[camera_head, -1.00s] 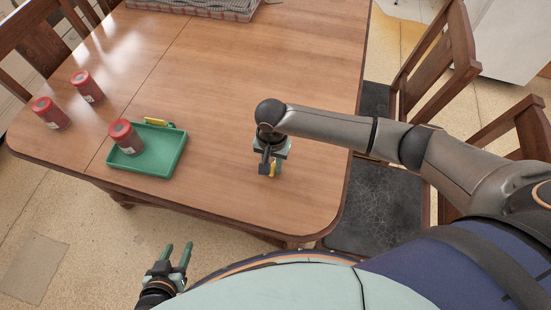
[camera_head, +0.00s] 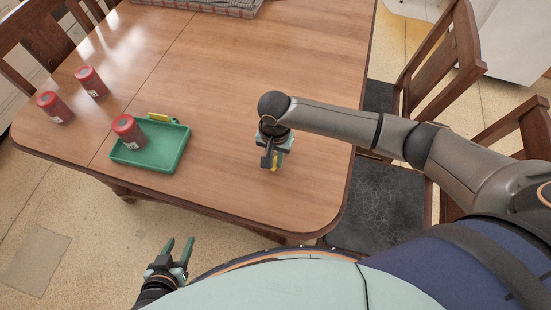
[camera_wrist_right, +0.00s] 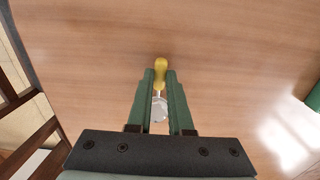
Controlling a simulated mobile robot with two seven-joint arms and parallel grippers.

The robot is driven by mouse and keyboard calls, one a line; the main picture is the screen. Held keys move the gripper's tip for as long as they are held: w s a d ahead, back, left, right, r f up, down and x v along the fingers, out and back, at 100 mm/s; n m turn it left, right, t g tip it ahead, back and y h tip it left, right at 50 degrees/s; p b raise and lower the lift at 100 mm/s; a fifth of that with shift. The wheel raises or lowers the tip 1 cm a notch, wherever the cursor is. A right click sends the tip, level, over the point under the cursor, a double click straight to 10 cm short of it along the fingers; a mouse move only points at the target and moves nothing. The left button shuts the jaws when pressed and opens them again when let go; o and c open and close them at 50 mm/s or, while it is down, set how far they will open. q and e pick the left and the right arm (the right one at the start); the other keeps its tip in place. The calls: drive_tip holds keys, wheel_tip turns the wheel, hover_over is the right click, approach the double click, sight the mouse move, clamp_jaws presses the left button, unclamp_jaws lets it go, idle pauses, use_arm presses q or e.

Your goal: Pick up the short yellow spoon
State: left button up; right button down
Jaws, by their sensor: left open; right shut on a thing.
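A spoon with a short yellow handle (camera_wrist_right: 160,70) and a pale metal bowl (camera_wrist_right: 158,108) is between the fingers of my right gripper (camera_wrist_right: 160,76), which is shut on it. In the head view my right gripper (camera_head: 274,164) points down over the front right of the table, and a bit of the yellow handle (camera_head: 275,162) shows beside its fingers. I cannot tell whether the spoon touches the table. My left gripper (camera_head: 178,251) is open and empty, off the table's front edge.
A green tray (camera_head: 165,160) on the table holds a red-lidded jar (camera_head: 129,131), and another yellow thing (camera_head: 158,117) lies at its far edge. Two more red jars (camera_head: 54,106) (camera_head: 91,82) stand to the left. The table's middle is clear. Chairs (camera_head: 380,205) stand at right.

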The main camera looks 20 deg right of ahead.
drive_tip(key=s+a+r, duration=0.5)
drive_tip(key=a+r, duration=0.6)
drive_tip(key=a, duration=0.1)
drive_tip(key=shift+s+a+r, duration=0.3)
drive_tip(key=shift+s, duration=0.1)
